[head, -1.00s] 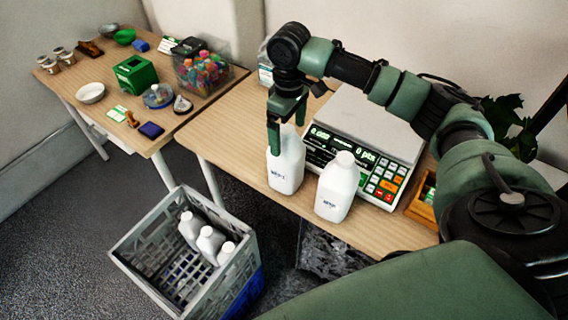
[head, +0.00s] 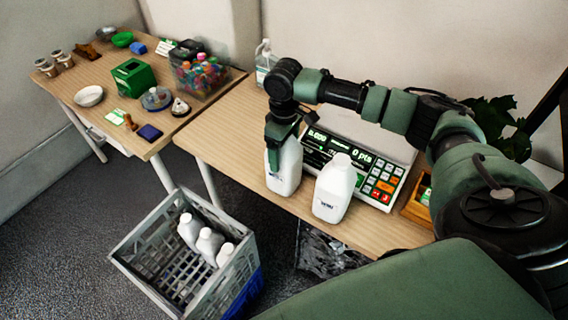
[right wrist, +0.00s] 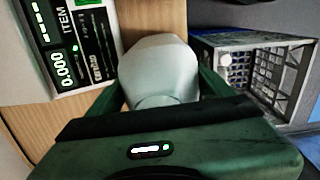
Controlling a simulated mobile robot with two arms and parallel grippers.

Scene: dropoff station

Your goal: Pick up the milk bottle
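Two white milk bottles stand upright on the wooden table. My right gripper (head: 277,150) points down over the left milk bottle (head: 285,170), at its top. In the right wrist view this bottle (right wrist: 160,62) sits between the two fingers of the gripper (right wrist: 162,80), which are spread about as wide as its body. I cannot tell whether they touch it. The gripper hides the bottle's cap in the head view. The other milk bottle (head: 334,190) stands just to the right, apart from the gripper. My left gripper is not in view.
A scale (head: 372,150) stands close behind the bottles. A grey crate (head: 140,262) with several white bottles (head: 208,243) is on the floor in front, left of the table edge. A second table (head: 75,88) at the left holds bowls, a green box (head: 134,77) and a clear bin.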

